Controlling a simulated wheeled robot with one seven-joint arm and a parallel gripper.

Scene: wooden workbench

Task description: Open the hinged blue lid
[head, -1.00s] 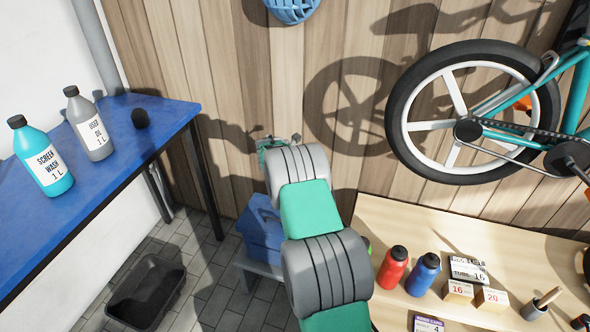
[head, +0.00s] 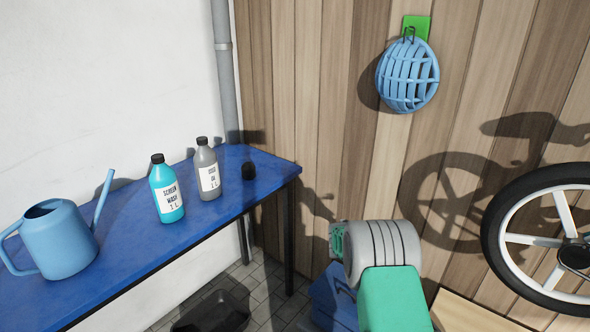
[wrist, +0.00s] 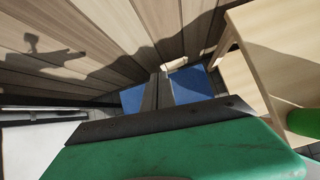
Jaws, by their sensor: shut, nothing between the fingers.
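The blue box with the lid (head: 335,302) is at the bottom of the head view, partly hidden behind my arm and cut by the frame edge. In the wrist view its blue surfaces (wrist: 192,86) show on both sides of my dark fingers. Whether the lid is raised or down I cannot tell. My gripper (wrist: 158,77) is shut with nothing between its fingers, pointing toward the blue surfaces. Whether it touches them is unclear. In the head view my arm hides the fingers.
A blue table (head: 130,225) at left holds a watering can (head: 58,240), two bottles and a small black object. A dark bin (head: 212,312) stands on the floor. The wooden wall (head: 310,120) is close behind the box. A light wooden bench (wrist: 250,90) stands at right in the wrist view.

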